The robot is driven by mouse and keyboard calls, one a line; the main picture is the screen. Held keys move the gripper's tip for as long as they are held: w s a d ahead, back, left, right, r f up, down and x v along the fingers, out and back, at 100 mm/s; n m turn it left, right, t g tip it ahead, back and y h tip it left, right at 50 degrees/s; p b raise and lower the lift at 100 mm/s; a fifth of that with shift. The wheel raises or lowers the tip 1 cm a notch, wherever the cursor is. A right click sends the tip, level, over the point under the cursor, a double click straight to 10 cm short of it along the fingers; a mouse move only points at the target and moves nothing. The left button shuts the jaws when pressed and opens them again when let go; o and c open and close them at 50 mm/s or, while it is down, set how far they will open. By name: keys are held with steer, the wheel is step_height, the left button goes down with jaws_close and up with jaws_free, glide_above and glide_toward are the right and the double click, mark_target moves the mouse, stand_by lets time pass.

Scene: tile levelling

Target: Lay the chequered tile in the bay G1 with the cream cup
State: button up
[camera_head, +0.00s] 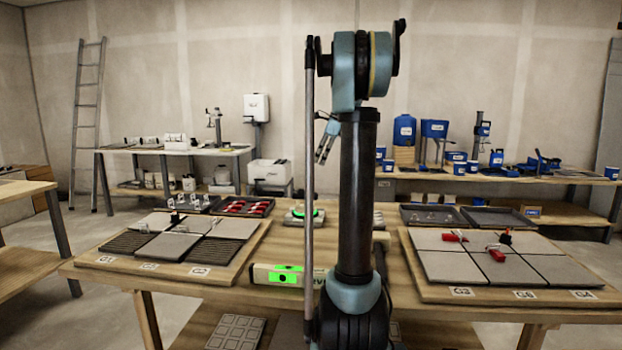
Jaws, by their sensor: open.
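My gripper (325,153) hangs open and empty in mid-air, left of my arm's upright column and above the middle table. The left board (185,280) carries grey tiles, dark ribbed bays and small front labels; I cannot surely read which bay is G1. The right board (500,293) carries large grey tiles with red-and-black fittings on them. A pale tile (235,332) with a pattern of squares lies low under the table's front; I cannot tell whether it is the chequered one. I cannot make out a cream cup; my arm hides part of the table's middle.
A dark tray (245,206) holds red pieces; more dark trays (435,217) sit at right. Side benches stand along the back wall.

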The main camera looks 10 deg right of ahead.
mark_target(307, 190)
steer(key=x, duration=1.6)
steer(key=shift+s+f, duration=0.1)
steer(key=shift+f, duration=0.2)
jaws_close()
